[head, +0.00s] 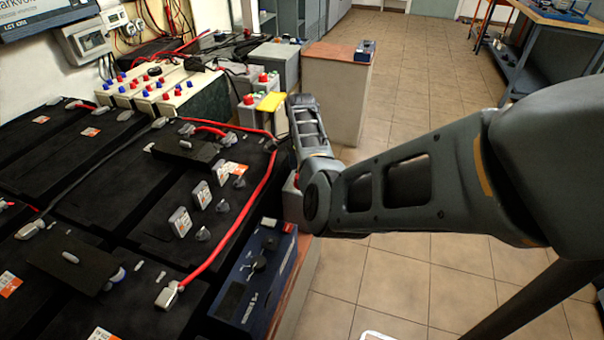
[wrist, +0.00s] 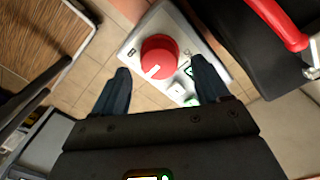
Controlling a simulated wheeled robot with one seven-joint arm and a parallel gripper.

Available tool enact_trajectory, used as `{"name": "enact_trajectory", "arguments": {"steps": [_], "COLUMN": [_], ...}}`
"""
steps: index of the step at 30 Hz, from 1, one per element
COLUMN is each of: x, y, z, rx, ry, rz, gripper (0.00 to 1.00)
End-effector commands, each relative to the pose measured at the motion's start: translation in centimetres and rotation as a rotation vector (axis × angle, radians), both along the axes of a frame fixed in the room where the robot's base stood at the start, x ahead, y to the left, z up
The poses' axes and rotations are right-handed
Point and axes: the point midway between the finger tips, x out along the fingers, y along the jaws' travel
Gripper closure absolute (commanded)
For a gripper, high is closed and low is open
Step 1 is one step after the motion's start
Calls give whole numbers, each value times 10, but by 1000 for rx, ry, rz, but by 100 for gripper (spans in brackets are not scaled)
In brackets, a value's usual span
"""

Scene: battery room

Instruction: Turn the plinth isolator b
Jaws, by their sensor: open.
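In the wrist view, a round red rotary knob (wrist: 159,57) sits on the face of a light grey box (wrist: 133,47); I take it as plinth isolator b. A white mark on the knob points to the lower left. My gripper (wrist: 161,68) is open, its two dark fingers on either side of the knob in the picture. The left finger shows a gap to the knob; I cannot tell the depth or whether the right one touches. In the head view my arm crosses from the right, and I cannot make out the fingers there.
Black batteries with a red cable (head: 250,213) fill the left of the head view. A blue device (head: 256,279) stands at their near edge. The tiled floor (head: 410,90) is open behind my arm.

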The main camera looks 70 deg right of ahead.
Motion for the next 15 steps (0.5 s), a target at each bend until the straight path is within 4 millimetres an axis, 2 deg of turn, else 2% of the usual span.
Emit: {"name": "enact_trajectory", "arguments": {"steps": [3, 7, 15], "x": [1, 2, 2], "y": [-1, -1, -1], "z": [22, 40, 53], "rx": [-4, -2, 0], "ry": [-2, -1, -1], "rz": [0, 1, 1], "gripper": [25, 25, 25]}}
